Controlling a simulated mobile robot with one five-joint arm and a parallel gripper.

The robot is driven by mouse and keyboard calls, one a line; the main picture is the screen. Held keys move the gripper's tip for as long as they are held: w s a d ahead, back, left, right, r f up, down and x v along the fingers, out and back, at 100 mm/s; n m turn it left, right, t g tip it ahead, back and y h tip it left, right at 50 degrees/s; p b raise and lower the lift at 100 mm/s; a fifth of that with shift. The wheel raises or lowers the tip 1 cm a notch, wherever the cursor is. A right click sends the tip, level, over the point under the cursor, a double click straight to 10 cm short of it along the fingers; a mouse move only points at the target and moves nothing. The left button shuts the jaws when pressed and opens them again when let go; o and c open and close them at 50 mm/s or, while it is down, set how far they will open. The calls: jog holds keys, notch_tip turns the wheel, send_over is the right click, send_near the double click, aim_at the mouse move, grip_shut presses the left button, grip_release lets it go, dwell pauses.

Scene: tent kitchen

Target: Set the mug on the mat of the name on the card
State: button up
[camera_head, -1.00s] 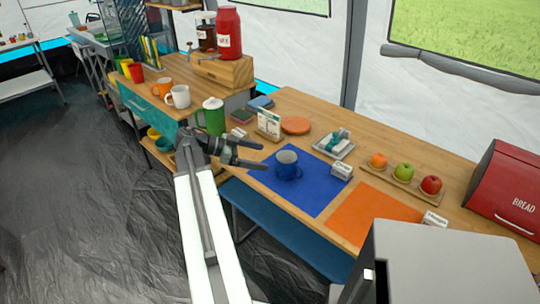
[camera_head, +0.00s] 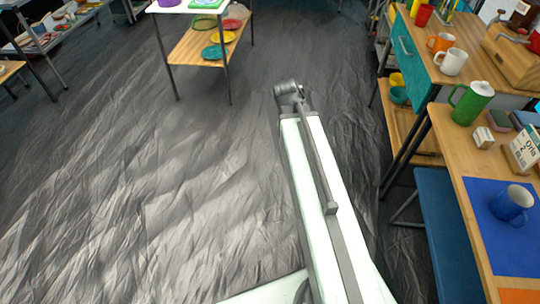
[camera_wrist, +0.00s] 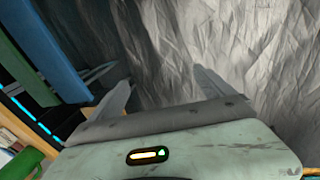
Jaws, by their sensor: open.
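A blue mug (camera_head: 511,203) stands upright on the blue mat (camera_head: 488,240) at the right edge of the head view. A sliver of the orange mat (camera_head: 518,296) shows below it. A white card (camera_head: 525,148), cut by the frame edge, appears to read "Oria" with smaller marks. A white mug (camera_head: 452,62) and an orange mug (camera_head: 439,42) stand on the counter behind. My gripper (camera_wrist: 163,90) is open and empty in the wrist view, fingers apart over dark floor sheeting. The head view shows my arm left of the table; its fingers are not clear there.
A shelf cart (camera_head: 208,45) with coloured dishes stands at the back. The wrinkled floor (camera_head: 150,180) at left is open.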

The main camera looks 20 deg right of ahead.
jog(key=w+a+n+t+y, duration=0.1)
jog(key=a+n, duration=0.5)
jog(key=a, duration=1.2)
jog(key=shift+w+f+n+y, duration=0.4)
jog(key=shift+w+y, duration=0.1)
jog(key=shift+y, duration=0.4)
